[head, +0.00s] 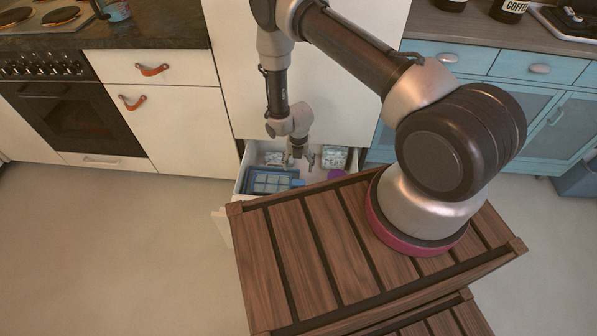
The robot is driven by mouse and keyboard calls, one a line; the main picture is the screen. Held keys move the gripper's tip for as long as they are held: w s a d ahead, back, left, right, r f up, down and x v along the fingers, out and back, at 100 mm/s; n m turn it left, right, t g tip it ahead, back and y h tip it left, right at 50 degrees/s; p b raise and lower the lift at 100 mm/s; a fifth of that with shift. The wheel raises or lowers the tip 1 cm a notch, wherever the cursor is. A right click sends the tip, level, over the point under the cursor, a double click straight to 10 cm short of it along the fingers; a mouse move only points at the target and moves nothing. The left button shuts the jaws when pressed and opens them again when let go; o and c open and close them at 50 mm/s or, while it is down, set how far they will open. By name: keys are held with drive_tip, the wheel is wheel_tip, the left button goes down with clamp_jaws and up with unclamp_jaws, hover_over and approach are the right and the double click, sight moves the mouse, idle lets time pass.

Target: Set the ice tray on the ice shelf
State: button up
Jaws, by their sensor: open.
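The ice tray (270,181), a blue tray with pale cells, lies at the left in a pulled-out white drawer (240,183) low in the tall white cabinet. My gripper (299,163) hangs over the drawer, to the right of the tray and apart from it in the picture. It is open, with nothing seen between its fingers. Its height above the drawer floor is hard to tell. No part is clearly recognisable as the ice shelf. The drawer's near right part is hidden behind my slatted wooden base.
A purple item (337,174) and a clear packet (334,157) lie at the drawer's right. A black oven (70,125) and white cupboards stand left, blue cabinets (500,90) right. The floor at the left (110,250) is free.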

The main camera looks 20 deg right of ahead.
drive_tip(key=shift+r, duration=0.55)
drive_tip(key=w+d+r+m+t, duration=0.1)
drive_tip(key=w+r+m, duration=0.25)
drive_tip(key=r, duration=0.85)
drive_tip(key=w+d+r+m, duration=0.1)
drive_tip(key=w+r+m, duration=0.25)
drive_tip(key=r, duration=0.75)
drive_tip(key=s+d+r+m, duration=0.1)
drive_tip(key=d+r+m, duration=0.1)
drive_tip(key=r, duration=0.4)
drive_tip(key=s+d+r+m+t, duration=0.1)
drive_tip(key=s+r+m, duration=0.15)
drive_tip(key=r, duration=0.45)
drive_tip(key=s+d+r+m, duration=0.1)
drive_tip(key=d+r+m, duration=0.15)
drive_tip(key=r, duration=0.35)
drive_tip(key=s+d+r+m, duration=0.3)
drive_tip(key=s+r+m, duration=0.35)
drive_tip(key=r, duration=0.45)
drive_tip(key=s+d+r+m+t, duration=0.1)
drive_tip(key=s+r+m, duration=0.4)
drive_tip(key=s, duration=0.6)
drive_tip(key=s+d+r+m+t, duration=0.1)
drive_tip(key=s+d+r+m, duration=0.2)
drive_tip(key=s+m, duration=0.3)
drive_tip(key=s+r, duration=0.1)
drive_tip(key=s, duration=0.4)
drive_tip(key=shift+d+r, duration=0.2)
drive_tip(key=shift+r, duration=0.2)
